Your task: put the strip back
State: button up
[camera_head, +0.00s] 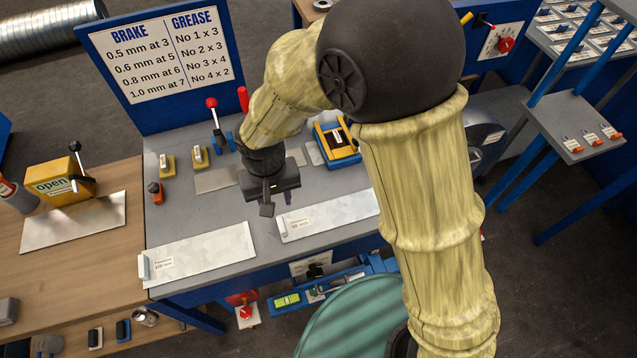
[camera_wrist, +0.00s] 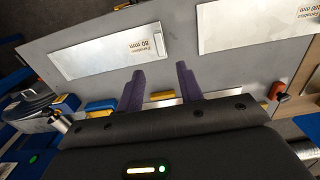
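Two pale galvanised strips lie flat on the grey bench top. The left strip (camera_head: 205,252) runs along the front edge, and the right strip (camera_head: 335,213) lies farther right, partly hidden behind my arm. In the wrist view, the strip with a label reading 80 mm (camera_wrist: 105,46) is on the left, and the strip labelled 100 mm (camera_wrist: 240,32) is at the upper right. My gripper (camera_head: 277,203) hangs over the bench near the inner end of the right strip. Its two dark fingers (camera_wrist: 161,80) are apart with nothing between them.
A BRAKE and GREASE chart (camera_head: 165,50) stands behind the bench (camera_head: 190,215). Small yellow blocks, levers and a blue-yellow device (camera_head: 337,142) stand at the back. A yellow "open" box (camera_head: 60,182) and a metal sheet (camera_head: 75,222) are on the left wooden table. A green round object (camera_head: 350,320) stands in front.

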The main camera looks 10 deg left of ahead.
jog(key=shift+d, duration=0.1)
jog(key=w+d+r+m+t, duration=0.1)
jog(key=d+r+m, duration=0.1)
jog(key=d, duration=0.9)
jog(key=w+d+r+m, duration=0.2)
jog(key=d, duration=0.9)
jog(key=w+d+r+m+t, duration=0.1)
jog(key=d+r+m, duration=0.1)
jog(key=d, duration=0.9)
jog(key=shift+w+r+t, duration=0.25)
jog(key=shift+r+t, duration=0.05)
jog(key=shift+r, duration=0.3)
jog(key=shift+w, duration=0.1)
